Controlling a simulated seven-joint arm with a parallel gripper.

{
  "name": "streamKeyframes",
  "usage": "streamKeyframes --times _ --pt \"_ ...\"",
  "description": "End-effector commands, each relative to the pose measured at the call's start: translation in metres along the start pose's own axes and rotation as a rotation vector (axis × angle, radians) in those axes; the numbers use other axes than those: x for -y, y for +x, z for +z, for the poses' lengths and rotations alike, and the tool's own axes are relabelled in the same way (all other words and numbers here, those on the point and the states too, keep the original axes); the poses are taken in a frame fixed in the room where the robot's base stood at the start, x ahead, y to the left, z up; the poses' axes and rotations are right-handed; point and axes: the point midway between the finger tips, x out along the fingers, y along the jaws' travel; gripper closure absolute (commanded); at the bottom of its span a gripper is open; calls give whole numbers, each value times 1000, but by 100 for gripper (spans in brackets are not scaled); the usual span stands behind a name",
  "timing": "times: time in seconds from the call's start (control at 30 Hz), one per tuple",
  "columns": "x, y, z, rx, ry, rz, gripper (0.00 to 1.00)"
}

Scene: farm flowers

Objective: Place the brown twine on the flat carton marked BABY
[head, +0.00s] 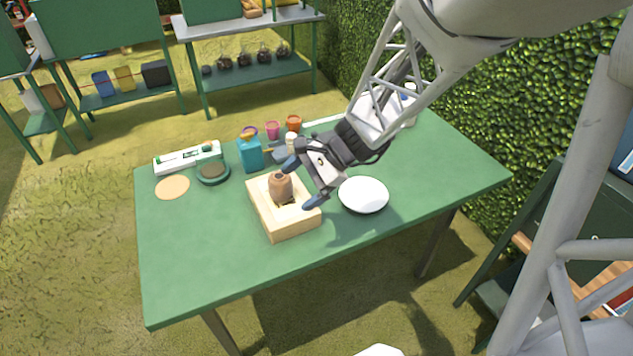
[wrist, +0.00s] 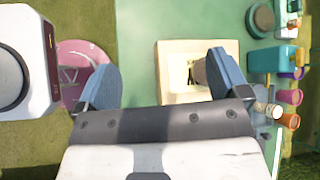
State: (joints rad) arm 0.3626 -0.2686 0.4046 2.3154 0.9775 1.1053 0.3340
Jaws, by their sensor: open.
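The brown twine (head: 281,188) stands upright in the hollow of a pale wooden box (head: 291,226) near the middle of the table. My gripper (head: 301,184) is open and empty, its blue-tipped fingers just right of the twine and above the box. In the wrist view, my gripper (wrist: 163,82) is spread over the box (wrist: 181,50), and the right finger partly hides the twine (wrist: 199,72). A flat white carton (head: 187,157) with green marks lies at the table's back left. I cannot read the word BABY on it.
A dark green dish (head: 212,172), a tan disc (head: 172,187), a teal container (head: 250,154) and several small pots (head: 273,130) are at the back. The green table's (head: 205,255) front left is clear.

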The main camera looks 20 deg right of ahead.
Motion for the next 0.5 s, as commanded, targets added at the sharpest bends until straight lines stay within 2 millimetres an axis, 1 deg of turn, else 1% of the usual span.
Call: streamKeyframes --times 0.03,0.2,0.37,0.5 --pt "-6 -3 16 -32 -84 43 6" --pt "-28 -14 55 -142 -363 189 6" --pt "-49 -29 84 -249 -625 321 6" --pt "-65 -46 106 -347 -853 432 6"
